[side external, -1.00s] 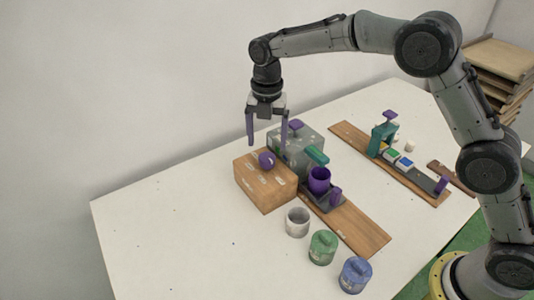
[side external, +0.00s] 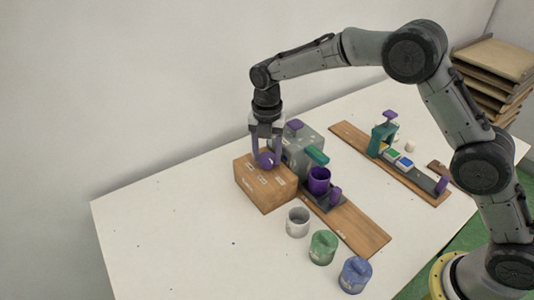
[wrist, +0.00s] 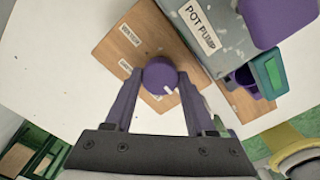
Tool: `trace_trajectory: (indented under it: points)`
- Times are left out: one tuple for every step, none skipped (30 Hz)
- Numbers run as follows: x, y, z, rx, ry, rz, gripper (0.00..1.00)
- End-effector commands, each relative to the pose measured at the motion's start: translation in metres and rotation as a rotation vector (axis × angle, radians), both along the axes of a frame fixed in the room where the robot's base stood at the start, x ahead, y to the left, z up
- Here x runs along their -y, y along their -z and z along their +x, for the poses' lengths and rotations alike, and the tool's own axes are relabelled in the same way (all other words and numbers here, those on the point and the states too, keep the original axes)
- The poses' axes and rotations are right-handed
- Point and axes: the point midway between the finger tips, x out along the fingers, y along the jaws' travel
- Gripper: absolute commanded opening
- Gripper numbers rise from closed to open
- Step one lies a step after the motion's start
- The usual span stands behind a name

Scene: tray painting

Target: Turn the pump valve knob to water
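The purple round knob (side external: 266,160) sits on top of the wooden box (side external: 262,190). In the wrist view the knob (wrist: 159,73) has a white mark at its lower right edge. White labels lie around it on the box top; their words are too small or tilted to read surely. My gripper (side external: 267,164) points down over the box with one purple finger on each side of the knob. In the wrist view my gripper (wrist: 160,76) appears open, with a narrow gap between each finger and the knob.
The grey pump box (wrist: 202,30), labelled POT PUMP, stands close beside the wooden box. A purple cup (side external: 319,180) stands under a teal spout (side external: 317,156). White (side external: 298,222), green (side external: 323,247) and blue (side external: 355,274) pots stand in front. The table's left side is clear.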

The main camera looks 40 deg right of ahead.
Motion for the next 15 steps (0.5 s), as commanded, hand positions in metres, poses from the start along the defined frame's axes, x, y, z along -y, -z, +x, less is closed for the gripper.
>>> trace_trajectory:
  points:
    - [0.0,-0.0003,0.0,0.0,0.0,0.0,0.29]
    - [0.0,-0.0003,0.0,0.0,0.0,0.0,0.24]
    - [0.0001,-0.0004,0.0001,0.0,0.0,0.0,0.17]
    - [0.0001,-0.0004,0.0001,0.0,0.0,0.0,0.11]
    - [0.0001,-0.0004,0.0001,0.0,0.0,0.0,0.06]
    - [0.0001,-0.0005,0.0001,0.0,0.0,0.0,0.0]
    - [0.0001,-0.0005,0.0001,0.0,0.0,0.0,0.0]
    - [0.0001,-0.0006,0.0001,0.0,0.001,0.0,0.0]
    - [0.0001,-0.0006,0.0001,0.0,0.002,0.0,0.0]
    - [0.0001,-0.0006,0.0001,0.0,0.004,0.0,0.0]
    - [0.0,-0.0007,0.0001,0.0,0.007,0.0,0.0]
    - [0.0,-0.0008,0.0001,0.001,0.014,0.001,0.0]
    - [0.0,-0.0009,0.0001,0.001,0.02,0.0,0.0]
    - [0.0,-0.001,0.0001,0.001,0.027,0.0,0.0]
    - [0.0001,-0.0011,0.0002,0.001,0.039,0.0,0.0]
